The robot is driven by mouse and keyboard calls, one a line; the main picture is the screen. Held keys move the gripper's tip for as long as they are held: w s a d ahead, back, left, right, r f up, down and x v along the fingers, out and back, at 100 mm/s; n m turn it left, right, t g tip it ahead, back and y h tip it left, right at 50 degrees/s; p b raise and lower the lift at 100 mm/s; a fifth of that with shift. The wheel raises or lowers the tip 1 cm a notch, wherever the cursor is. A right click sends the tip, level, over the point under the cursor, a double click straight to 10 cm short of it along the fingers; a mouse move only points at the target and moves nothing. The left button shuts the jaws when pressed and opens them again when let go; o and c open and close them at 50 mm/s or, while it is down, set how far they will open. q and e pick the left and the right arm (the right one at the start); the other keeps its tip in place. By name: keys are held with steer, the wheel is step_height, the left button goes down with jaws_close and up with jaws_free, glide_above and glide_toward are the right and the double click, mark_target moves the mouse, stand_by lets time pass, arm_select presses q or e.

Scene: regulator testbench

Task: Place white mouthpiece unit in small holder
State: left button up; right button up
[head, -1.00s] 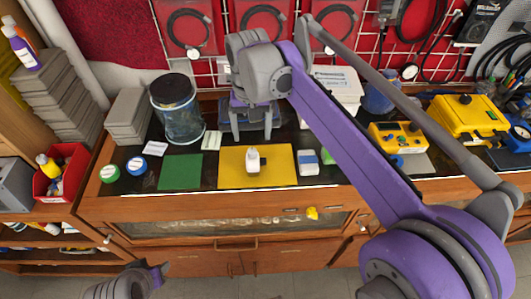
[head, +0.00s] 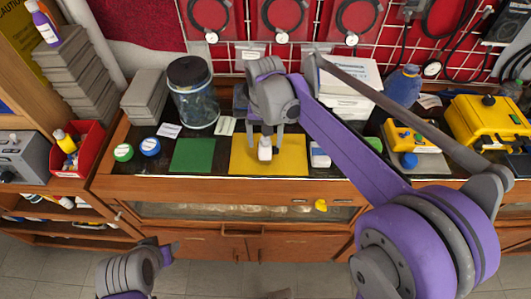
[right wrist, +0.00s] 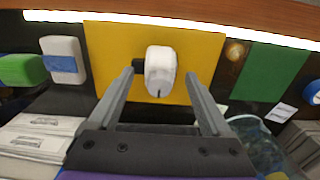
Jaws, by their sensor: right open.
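The white mouthpiece unit (head: 265,148) stands on the yellow mat (head: 294,160) at the middle of the bench. It also shows in the right wrist view (right wrist: 160,68), with a small dark part beside it. My right gripper (head: 265,150) is open, with one finger on each side of the unit. In the right wrist view my right gripper (right wrist: 159,84) shows a clear gap between each finger and the unit. My left gripper (head: 168,251) is low at the left, in front of the bench; its jaws are unclear. I cannot make out which thing is the small holder.
A green mat (head: 193,155) lies left of the yellow mat. A white block (head: 319,156) stands to its right. Yellow cases (head: 482,118) stand at the right.

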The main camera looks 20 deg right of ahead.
steer(key=shift+f, duration=0.25)
jaws_close()
stand_by(1.3)
